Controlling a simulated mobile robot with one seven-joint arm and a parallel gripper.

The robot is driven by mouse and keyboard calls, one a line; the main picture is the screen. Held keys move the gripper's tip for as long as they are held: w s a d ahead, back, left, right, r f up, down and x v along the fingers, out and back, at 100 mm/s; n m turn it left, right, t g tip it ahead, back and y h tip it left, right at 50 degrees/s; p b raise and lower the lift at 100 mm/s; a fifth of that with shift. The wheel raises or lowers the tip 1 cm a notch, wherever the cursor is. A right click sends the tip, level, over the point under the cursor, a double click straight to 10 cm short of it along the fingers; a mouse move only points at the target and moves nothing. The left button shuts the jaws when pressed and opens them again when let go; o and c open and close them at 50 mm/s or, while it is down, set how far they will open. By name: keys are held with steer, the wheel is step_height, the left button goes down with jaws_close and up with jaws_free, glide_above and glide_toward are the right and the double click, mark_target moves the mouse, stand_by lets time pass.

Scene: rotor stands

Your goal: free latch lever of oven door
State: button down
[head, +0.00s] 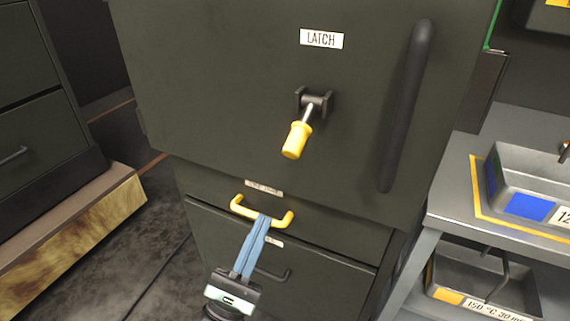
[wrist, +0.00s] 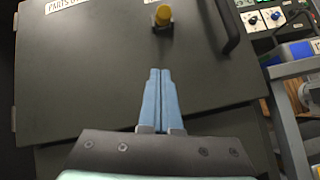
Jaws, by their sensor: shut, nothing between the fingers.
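The latch lever (head: 297,139) has a yellow grip on a short metal rod, set in a black bracket below the LATCH label. It hangs down and slightly left on the dark oven door (head: 220,90). In the wrist view the yellow lever (wrist: 162,16) shows near the top, beyond the fingertips. My gripper (head: 264,217) has blue fingers pressed together with nothing between them. In the head view it overlaps the yellow drawer handle below the door; I cannot tell whether it touches. The lever is apart from my gripper, above it in the picture.
A long black door handle (head: 405,105) stands right of the lever. A yellow drawer handle (head: 240,207) juts out below the door. A grey bench (head: 455,205) with a metal tray (head: 525,160) is at the right. A wooden-edged plinth (head: 75,225) is at the left.

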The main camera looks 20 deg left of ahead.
mark_target(303, 127)
steer(key=shift+r, duration=0.1)
steer(key=w+d+r+p, duration=0.2)
steer(key=w+r, duration=0.3)
steer(key=r, duration=0.5)
steer(key=shift+w+p, duration=0.3)
steer(key=shift+p, duration=0.05)
steer(key=shift+r+p, duration=0.1)
steer(key=shift+p, duration=0.25)
steer(key=shift+s+r+g+p, duration=0.2)
steer(key=shift+g+p, duration=0.1)
steer(key=shift+p, duration=0.3)
